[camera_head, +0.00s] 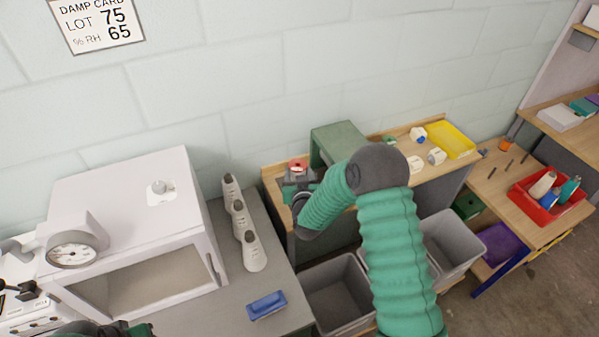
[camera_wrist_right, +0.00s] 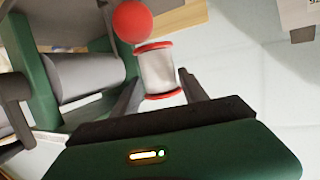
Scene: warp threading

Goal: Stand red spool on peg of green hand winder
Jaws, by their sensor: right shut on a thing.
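The red spool (camera_wrist_right: 157,72), pale-bodied with red rims, sits between the dark fingers of my right gripper (camera_wrist_right: 160,92) in the right wrist view. The gripper is shut on it. A green frame with grey rollers (camera_wrist_right: 85,75), apparently the hand winder, is beside it at left; a red ball (camera_wrist_right: 132,21) shows just past the spool's far rim. No peg can be made out. In the head view my right gripper (camera_head: 299,184) is over the bench's left end, with a bit of red (camera_head: 297,167) by it. Part of my left gripper (camera_head: 105,329) shows at the bottom edge.
A green box-like stand (camera_head: 338,140) is right of the gripper. A yellow tray (camera_head: 451,139) lies farther right on the bench. Grey bins (camera_head: 335,292) stand below. A white cabinet (camera_head: 125,220), white cones (camera_head: 240,222) and a blue block (camera_head: 267,305) are at left.

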